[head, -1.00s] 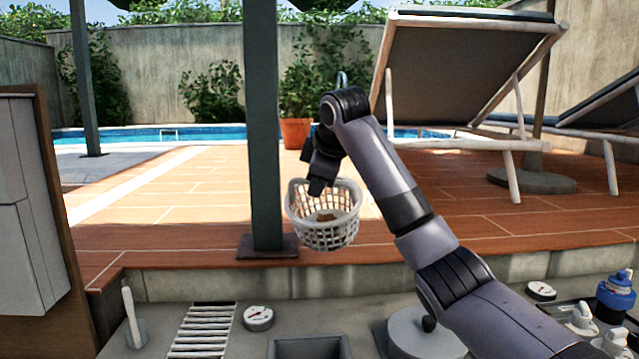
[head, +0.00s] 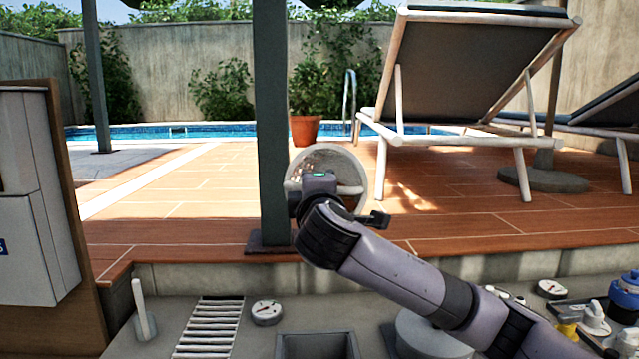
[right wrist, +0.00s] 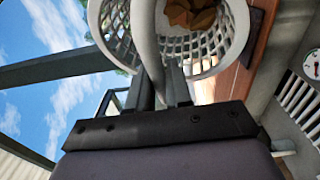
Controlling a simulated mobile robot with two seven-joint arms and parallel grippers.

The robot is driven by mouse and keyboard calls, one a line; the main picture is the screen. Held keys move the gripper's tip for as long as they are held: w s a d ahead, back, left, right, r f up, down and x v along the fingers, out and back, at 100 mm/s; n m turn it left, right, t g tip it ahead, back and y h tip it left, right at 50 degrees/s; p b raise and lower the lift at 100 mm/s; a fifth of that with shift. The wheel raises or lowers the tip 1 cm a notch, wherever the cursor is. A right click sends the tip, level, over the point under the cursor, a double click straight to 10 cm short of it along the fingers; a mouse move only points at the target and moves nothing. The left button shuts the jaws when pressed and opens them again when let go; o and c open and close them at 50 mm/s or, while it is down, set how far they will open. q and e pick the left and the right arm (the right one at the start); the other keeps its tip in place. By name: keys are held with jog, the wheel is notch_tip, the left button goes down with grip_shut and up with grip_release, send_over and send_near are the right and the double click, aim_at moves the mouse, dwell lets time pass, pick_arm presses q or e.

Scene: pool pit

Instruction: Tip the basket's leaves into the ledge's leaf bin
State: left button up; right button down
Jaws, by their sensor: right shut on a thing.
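The white lattice basket (head: 352,163) hangs in the air above the ledge, tipped so its round mouth faces toward me. My right gripper (head: 318,182) is shut on the basket's handle and hides part of the basket. In the right wrist view, the fingers (right wrist: 160,88) close around the white handle, and brown leaves (right wrist: 190,12) lie inside the basket (right wrist: 240,35). A dark grey square open box (head: 318,340), which looks like the leaf bin, sits on the ledge (head: 380,290) at the bottom edge, below the basket. Its inside is mostly out of frame. My left gripper is out of view.
On the ledge are a white slatted grate (head: 208,325), a round gauge (head: 266,312), an upright white handle (head: 142,310) and a grey disc (head: 425,335). Bottles (head: 595,318) stand at the right. A dark post (head: 272,130) rises behind the basket.

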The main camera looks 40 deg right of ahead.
pick_arm(q)
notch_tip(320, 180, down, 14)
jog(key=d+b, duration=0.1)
jog(key=b, duration=1.4)
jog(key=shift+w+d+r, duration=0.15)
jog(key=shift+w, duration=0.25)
pick_arm(e)
jog(key=s+a+f+n+t+h, duration=0.1)
jog(key=s+a+f+n+t, duration=0.1)
jog(key=f+t, duration=0.3)
jog(key=shift+s+a+n+t, duration=0.35)
jog(key=shift+a+n+t, duration=0.35)
jog(key=shift+a+n, duration=0.15)
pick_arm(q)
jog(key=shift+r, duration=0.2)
